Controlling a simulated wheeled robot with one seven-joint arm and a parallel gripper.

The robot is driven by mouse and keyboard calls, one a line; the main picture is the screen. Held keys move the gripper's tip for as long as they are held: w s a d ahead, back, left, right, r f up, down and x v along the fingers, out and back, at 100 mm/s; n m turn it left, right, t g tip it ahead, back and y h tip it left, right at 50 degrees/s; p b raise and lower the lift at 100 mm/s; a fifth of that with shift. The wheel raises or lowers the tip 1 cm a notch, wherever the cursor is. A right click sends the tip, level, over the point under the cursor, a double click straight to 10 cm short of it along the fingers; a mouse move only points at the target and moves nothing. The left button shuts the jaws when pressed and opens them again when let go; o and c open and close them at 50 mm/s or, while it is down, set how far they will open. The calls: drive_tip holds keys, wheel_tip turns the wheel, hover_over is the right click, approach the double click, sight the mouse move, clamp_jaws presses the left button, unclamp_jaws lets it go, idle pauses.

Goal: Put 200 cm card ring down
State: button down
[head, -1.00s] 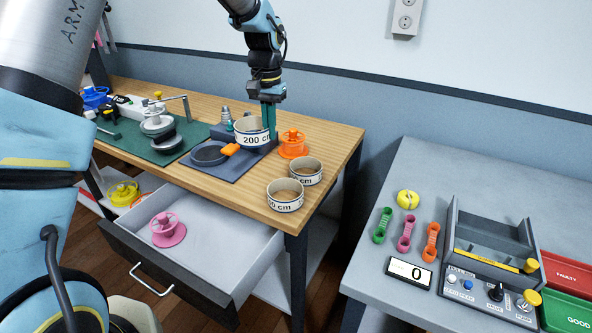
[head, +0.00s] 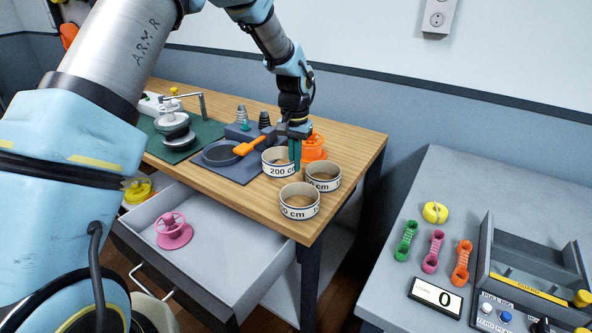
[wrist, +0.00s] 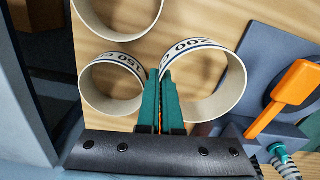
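The 200 cm card ring (head: 279,168), white with a dark printed band, is upright at the bench top, right of the blue-grey mat; I cannot tell if it fully touches the wood. It also shows in the wrist view (wrist: 236,85). My gripper (head: 296,166) points down with its teal fingers at the ring's right wall. In the wrist view the fingers (wrist: 160,74) are close together, one on each side of that wall. A ring marked 150 (wrist: 88,88) stands beside it, also seen in the head view (head: 323,186). Another card ring (head: 299,212) stands nearer the front edge.
An orange spool (head: 317,143) stands close behind my gripper. An orange-handled tool (head: 252,146) is on the mat (head: 240,172). Below, an open drawer (head: 225,262) holds a pink spool (head: 172,230). A grey table (head: 420,195) with a display stands right.

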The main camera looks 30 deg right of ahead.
drive_tip(key=shift+f+p, duration=0.55)
drive_tip(key=shift+f, duration=1.3)
drive_tip(key=shift+f, duration=0.2)
drive_tip(key=c, duration=1.1)
unclamp_jaws()
drive_tip(key=shift+r, duration=0.1)
